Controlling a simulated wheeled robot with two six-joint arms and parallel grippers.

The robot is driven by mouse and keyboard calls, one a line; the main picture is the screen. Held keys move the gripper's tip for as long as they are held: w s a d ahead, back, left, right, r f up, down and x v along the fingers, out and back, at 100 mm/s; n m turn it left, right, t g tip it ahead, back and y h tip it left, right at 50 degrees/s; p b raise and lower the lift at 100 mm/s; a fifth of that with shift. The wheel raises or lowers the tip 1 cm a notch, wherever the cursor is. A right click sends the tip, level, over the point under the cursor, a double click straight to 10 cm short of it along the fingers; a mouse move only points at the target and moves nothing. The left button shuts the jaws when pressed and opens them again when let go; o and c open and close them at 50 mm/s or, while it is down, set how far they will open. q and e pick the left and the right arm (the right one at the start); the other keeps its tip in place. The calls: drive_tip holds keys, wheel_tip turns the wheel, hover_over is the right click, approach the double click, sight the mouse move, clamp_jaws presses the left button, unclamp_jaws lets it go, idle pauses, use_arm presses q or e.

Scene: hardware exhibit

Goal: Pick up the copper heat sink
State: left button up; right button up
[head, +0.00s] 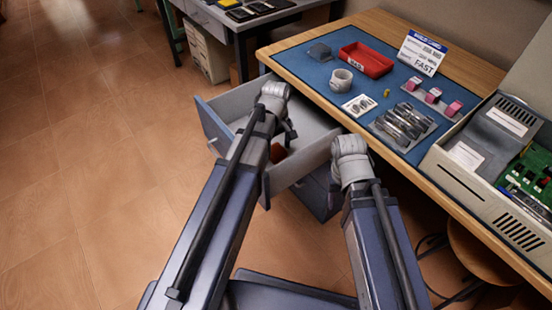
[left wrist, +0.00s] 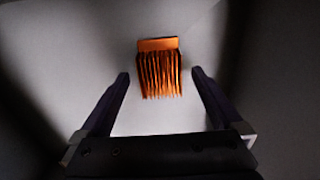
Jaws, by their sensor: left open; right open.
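The copper heat sink (left wrist: 160,72) is a bright orange-copper block with a flat plate and a row of thin fins. In the head view it shows as a small reddish-brown patch (head: 278,153) inside the open grey drawer (head: 306,163), partly hidden by my left arm. My left gripper (left wrist: 160,75) is open, its two fingers on either side of the heat sink in the picture, with gaps on both sides. It points down into the drawer and is not closed on anything. My right gripper (head: 352,160) is beside the drawer's right side; its fingers are hidden behind the wrist.
The workbench (head: 290,70) with a blue mat is above the drawer. It carries a red tray (head: 366,59), a roll (head: 341,80), pink-topped parts, a sign (head: 422,52) and an opened computer case (head: 470,185). The drawer's walls surround my left gripper. Floor is clear at left.

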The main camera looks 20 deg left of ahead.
sight(276, 150)
use_arm(q)
drive_tip(key=shift+f+b, duration=0.35)
drive_tip(key=shift+f, duration=0.5)
drive_tip(key=shift+r, duration=0.1)
use_arm(e)
drive_tip(key=shift+f, duration=0.75)
use_arm(q)
drive_tip(key=shift+c, duration=0.4)
drive_tip(key=c, duration=1)
drive_tip(key=shift+r, duration=0.1)
use_arm(e)
drive_tip(key=shift+r, duration=0.15)
use_arm(q)
wheel_tip(276, 150, up, 10)
drive_tip(key=p, duration=1)
use_arm(e)
wheel_tip(276, 150, up, 10)
use_arm(q)
drive_tip(key=shift+r, duration=0.1)
